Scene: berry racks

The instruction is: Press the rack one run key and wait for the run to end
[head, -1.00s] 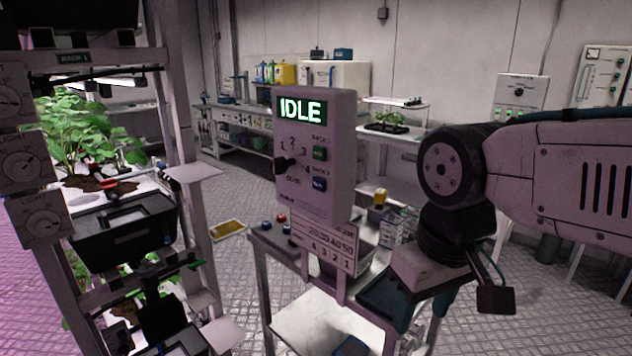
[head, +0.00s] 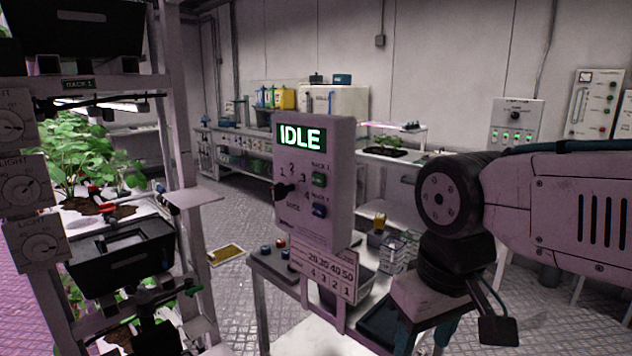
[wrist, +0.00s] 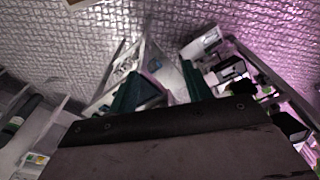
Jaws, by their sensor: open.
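The control box (head: 340,180) stands upright at the middle of the head view, its screen (head: 301,138) reading IDLE in green. The green key (head: 319,180) sits under a RACK 1 label, and the blue key (head: 319,211) is below it under a RACK 2 label. A black knob (head: 286,190) sits to their left among small numbers. In the wrist view my gripper (wrist: 160,88) shows two teal fingers apart with nothing seen held. In the head view my arm is right of the box, its fingers mostly hidden and apart from the keys.
Rack one (head: 180,150), with plants and a black tray (head: 125,255), fills the left. A back bench (head: 245,130) lies beyond open floor.

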